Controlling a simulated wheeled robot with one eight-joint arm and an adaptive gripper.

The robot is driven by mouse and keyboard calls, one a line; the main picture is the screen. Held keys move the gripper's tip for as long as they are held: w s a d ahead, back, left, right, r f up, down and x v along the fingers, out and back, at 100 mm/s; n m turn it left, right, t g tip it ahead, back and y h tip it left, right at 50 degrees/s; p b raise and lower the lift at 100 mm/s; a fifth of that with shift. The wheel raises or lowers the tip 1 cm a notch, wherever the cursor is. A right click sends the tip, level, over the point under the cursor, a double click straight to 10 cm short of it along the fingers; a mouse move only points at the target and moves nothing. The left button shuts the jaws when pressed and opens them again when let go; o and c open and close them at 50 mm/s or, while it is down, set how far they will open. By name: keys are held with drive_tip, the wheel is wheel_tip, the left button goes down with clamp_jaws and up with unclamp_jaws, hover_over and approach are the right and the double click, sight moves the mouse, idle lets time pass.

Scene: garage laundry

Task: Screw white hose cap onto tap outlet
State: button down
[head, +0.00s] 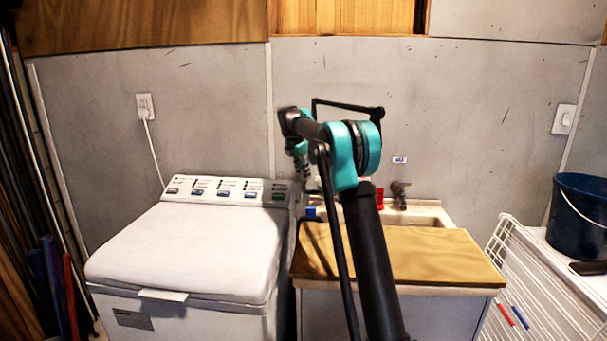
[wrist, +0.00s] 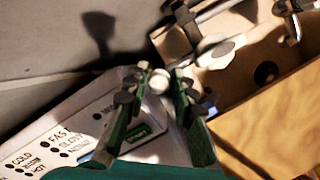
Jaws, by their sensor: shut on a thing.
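In the wrist view my gripper (wrist: 161,82) has its two green fingers closed around a small round white cap (wrist: 158,83), held at the fingertips. The cap is above the washer's control panel edge, beside the sink. A grey metal tap (wrist: 181,32) shows at the upper part of the wrist view, apart from the held cap. A white round piece (wrist: 222,47) sits near it; I cannot tell what it is. In the head view my arm hides most of the gripper and the held cap. A second grey tap (head: 399,192) stands at the sink's back; it shows at the wrist view's upper right (wrist: 291,22).
The white washer (head: 190,245) stands left of the sink (head: 432,213). A wooden board (head: 440,257) covers the sink's front part. A dark bucket (head: 578,222) stands at the right.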

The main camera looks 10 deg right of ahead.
drive_tip(key=m, duration=0.2)
drive_tip(key=m+g+h, duration=0.1)
drive_tip(key=m, duration=0.2)
drive_tip(key=shift+w+a, duration=0.1)
drive_tip(key=shift+a, duration=0.1)
drive_tip(key=shift+w+m+g, duration=0.1)
drive_tip(key=shift+m+g, duration=0.4)
drive_tip(key=shift+m, duration=0.5)
drive_tip(key=m+g, duration=0.1)
drive_tip(key=m, duration=0.2)
drive_tip(key=shift+d+m+h, duration=0.1)
drive_tip(key=shift+m+h, duration=0.2)
drive_tip(key=shift+m, duration=0.1)
drive_tip(key=c, duration=1.2)
unclamp_jaws()
drive_tip(key=shift+f, duration=0.1)
